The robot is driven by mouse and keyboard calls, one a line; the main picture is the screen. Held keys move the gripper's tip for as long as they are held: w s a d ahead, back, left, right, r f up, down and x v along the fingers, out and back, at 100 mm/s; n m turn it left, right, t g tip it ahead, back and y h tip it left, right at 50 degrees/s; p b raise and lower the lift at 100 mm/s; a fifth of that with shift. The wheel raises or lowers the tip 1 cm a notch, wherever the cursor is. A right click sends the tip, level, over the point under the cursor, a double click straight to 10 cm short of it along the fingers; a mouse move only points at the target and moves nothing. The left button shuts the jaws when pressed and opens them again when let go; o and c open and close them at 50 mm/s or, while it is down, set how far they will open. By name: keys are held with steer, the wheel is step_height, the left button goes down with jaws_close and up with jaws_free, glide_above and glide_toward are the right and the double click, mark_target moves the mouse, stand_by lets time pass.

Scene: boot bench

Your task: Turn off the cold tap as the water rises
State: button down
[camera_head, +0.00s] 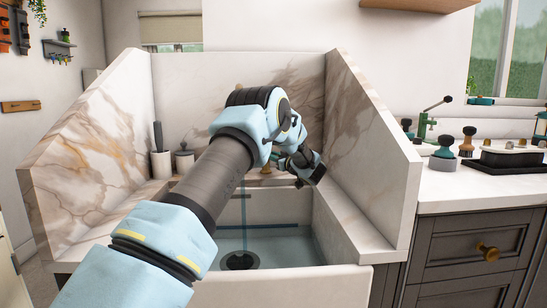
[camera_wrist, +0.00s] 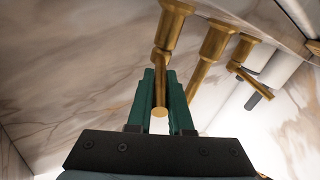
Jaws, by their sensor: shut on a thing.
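My gripper (camera_wrist: 160,74) has its green fingers closed on either side of a brass tap lever (camera_wrist: 160,98) in the wrist view. The lever hangs from a brass tap body (camera_wrist: 172,22). The brass spout (camera_wrist: 213,45) stands beside it, and a second brass tap with its own lever (camera_wrist: 240,58) is further right. I see no hot or cold marking. In the head view my arm hides most of the taps. The sink (camera_head: 290,285) holds pale blue water (camera_head: 290,248), and a thin stream (camera_head: 243,212) falls into it near the dark drain (camera_head: 239,260).
Marble side walls (camera_head: 372,150) and a marble back panel (camera_head: 180,100) enclose the sink closely. Small pots (camera_head: 160,163) stand at the back left ledge. The right counter (camera_head: 470,185) carries several tools and a dark tray (camera_head: 505,160).

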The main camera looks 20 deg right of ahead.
stand_by(0.6)
steer(key=h+b, duration=0.1)
steer(key=a+m+h+b, duration=0.1)
steer(key=m+h+b, duration=0.1)
steer(key=h, duration=0.1)
steer(key=shift+s+a+f+t, duration=0.1)
steer(key=shift+a+f+t, duration=0.1)
steer(key=shift+a+t, duration=0.15)
steer(key=shift+a+m+h+b, duration=0.4)
steer(key=shift+m+h+b, duration=0.6)
steer(key=shift+h+b, duration=0.15)
steer(key=shift+a+r+m+h+b, duration=0.2)
steer(key=shift+m+h+b, duration=0.4)
steer(key=shift+h+b, duration=0.35)
steer(key=c, duration=0.8)
jaws_free()
steer(key=shift+c, duration=0.2)
